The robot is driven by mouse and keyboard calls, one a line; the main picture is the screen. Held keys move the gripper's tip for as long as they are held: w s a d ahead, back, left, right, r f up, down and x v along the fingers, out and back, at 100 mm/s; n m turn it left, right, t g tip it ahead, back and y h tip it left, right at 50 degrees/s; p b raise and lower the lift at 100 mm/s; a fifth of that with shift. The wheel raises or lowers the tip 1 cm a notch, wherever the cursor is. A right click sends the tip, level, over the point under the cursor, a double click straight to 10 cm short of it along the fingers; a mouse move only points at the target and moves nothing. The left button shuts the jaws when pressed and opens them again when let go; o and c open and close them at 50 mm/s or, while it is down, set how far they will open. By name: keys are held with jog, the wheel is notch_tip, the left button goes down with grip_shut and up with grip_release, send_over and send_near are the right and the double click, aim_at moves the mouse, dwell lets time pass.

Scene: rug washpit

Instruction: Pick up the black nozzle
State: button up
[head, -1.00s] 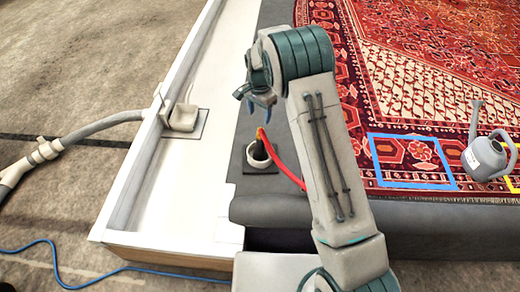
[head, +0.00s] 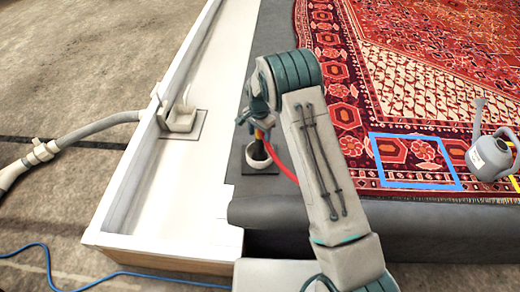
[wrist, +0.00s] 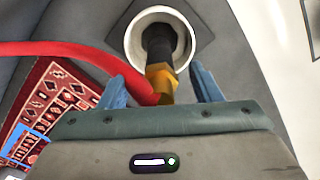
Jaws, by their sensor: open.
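The black nozzle (wrist: 158,42) stands in a round white holder (wrist: 131,45) on a dark square plate. Its brass fitting (wrist: 160,80) and the red hose joined to it (wrist: 70,48) point toward my gripper in the wrist view. In the head view the white holder (head: 258,162) sits near the left edge of the grey mat, with the nozzle partly hidden by my arm. My gripper (wrist: 160,88) is open, its two blue fingers on either side of the brass fitting. In the head view my gripper (head: 258,118) is just above the holder. I cannot tell whether the fingers touch anything.
A patterned red rug (head: 430,90) lies to the right, with a blue taped rectangle (head: 415,185) on it. A grey watering can (head: 490,155) stands at the right edge. A white trough (head: 165,190) with a bracket (head: 181,118) and grey hose (head: 95,128) is at left.

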jog(key=shift+r, duration=0.1)
jog(key=c, duration=1)
jog(key=shift+c, duration=0.2)
